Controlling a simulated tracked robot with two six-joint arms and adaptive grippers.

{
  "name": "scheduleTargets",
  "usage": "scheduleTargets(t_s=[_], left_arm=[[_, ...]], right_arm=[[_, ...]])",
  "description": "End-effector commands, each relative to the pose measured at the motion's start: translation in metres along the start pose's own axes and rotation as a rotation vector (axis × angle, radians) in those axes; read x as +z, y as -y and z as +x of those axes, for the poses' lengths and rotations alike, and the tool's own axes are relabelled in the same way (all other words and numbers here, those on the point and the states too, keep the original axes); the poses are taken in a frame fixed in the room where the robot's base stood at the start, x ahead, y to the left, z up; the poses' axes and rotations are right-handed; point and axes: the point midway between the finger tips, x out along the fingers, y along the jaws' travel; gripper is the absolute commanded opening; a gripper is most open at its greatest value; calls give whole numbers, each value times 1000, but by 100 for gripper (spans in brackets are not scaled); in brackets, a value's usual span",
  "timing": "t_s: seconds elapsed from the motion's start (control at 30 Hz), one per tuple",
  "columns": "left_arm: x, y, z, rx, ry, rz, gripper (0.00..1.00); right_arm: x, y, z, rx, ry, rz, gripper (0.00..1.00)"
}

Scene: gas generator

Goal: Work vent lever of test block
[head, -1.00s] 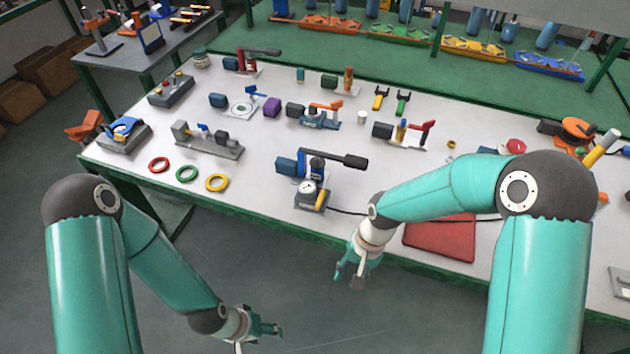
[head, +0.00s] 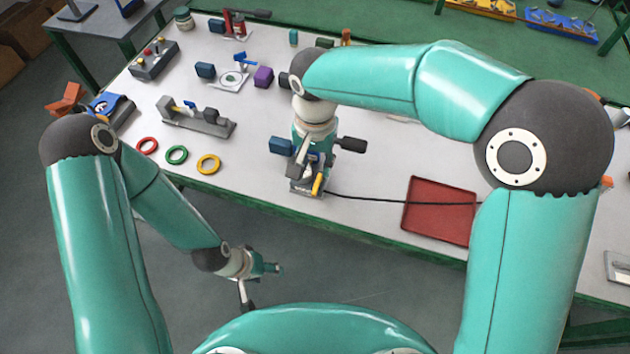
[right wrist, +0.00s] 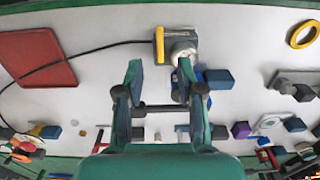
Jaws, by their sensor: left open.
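The test block, with a round pressure gauge (right wrist: 183,54), stands at the front edge of the table and is partly hidden by my right gripper in the head view (head: 299,188). I cannot tell which is the vent lever. My right gripper (right wrist: 160,76) is open above the block, its fingertips apart and short of the yellow lever, with nothing clearly held. My left gripper (head: 272,268) is open and empty, away from the table.
A red tray (head: 438,210) lies right of the block, and a black cable (head: 370,199) runs across it. Red (head: 147,145), green (head: 177,155) and yellow (head: 208,164) rings lie to the left. Several valve fixtures stand behind. The table front between the yellow ring and block is clear.

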Motion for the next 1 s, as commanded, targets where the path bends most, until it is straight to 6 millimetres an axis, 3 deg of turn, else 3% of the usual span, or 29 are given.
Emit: scheduleTargets(t_s=[0.2, 0.4, 0.6, 0.87, 1.0], left_arm=[[0, -2, -6, 0, 0, 0, 58], [0, -3, -9, 0, -1, 0, 58], [0, -4, -10, 0, -1, 0, 58], [0, -4, -10, 0, -1, 0, 58], [0, -4, -10, 0, -1, 0, 58]], right_arm=[[1, 0, 47, 4, 5, -2, 38], [1, 0, 76, 1, 3, -1, 38], [0, 0, 88, 0, 2, -1, 38], [1, 1, 88, -1, 1, -2, 38], [1, 1, 88, -1, 1, -3, 16]])
